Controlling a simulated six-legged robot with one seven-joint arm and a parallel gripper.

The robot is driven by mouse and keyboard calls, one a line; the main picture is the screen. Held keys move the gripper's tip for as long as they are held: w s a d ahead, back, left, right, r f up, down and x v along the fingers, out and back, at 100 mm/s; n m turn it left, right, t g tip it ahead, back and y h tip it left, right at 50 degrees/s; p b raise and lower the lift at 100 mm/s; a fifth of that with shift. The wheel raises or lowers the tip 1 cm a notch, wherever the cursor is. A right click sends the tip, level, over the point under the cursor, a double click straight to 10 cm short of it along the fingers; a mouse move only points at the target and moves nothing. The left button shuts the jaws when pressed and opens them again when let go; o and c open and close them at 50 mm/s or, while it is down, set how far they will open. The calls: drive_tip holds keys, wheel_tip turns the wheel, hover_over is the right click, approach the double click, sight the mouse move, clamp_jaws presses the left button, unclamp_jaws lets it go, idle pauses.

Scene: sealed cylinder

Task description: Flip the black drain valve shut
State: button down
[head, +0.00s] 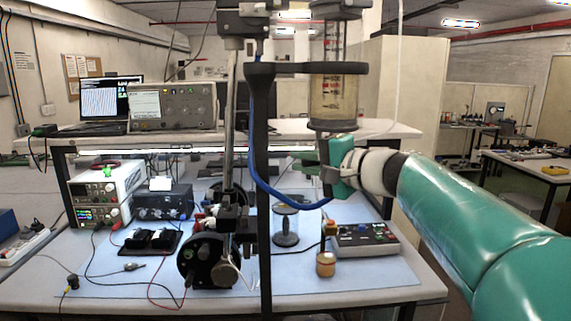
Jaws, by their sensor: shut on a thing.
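A clear cylinder (333,98) with amber liquid in its lower part stands upright in a black frame at the upper middle of the head view. My gripper (326,166) is just below the cylinder's base, reaching in from the right. It is shut on the black drain valve under the cylinder. The teal gripper body and fingers hide most of the valve, so its handle's angle cannot be told. A blue hose (285,197) curves down from the black upright and up toward the gripper.
The black upright (262,190) stands left of the gripper. Bench instruments (172,107) and a black motor unit (207,262) are at left. The blue mat's front right is clear.

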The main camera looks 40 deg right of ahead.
drive_tip(key=shift+r+m+t, duration=0.35)
drive_tip(key=shift+m+t, duration=0.15)
drive_tip(key=shift+m, duration=0.1)
drive_tip(key=c, duration=1.4)
unclamp_jaws()
drive_tip(key=shift+w, duration=0.2)
drive_tip(key=shift+c, duration=0.2)
drive_tip(key=s+d, duration=0.2)
drive_tip(key=s, duration=1.2)
drive_tip(key=shift+d, duration=0.25)
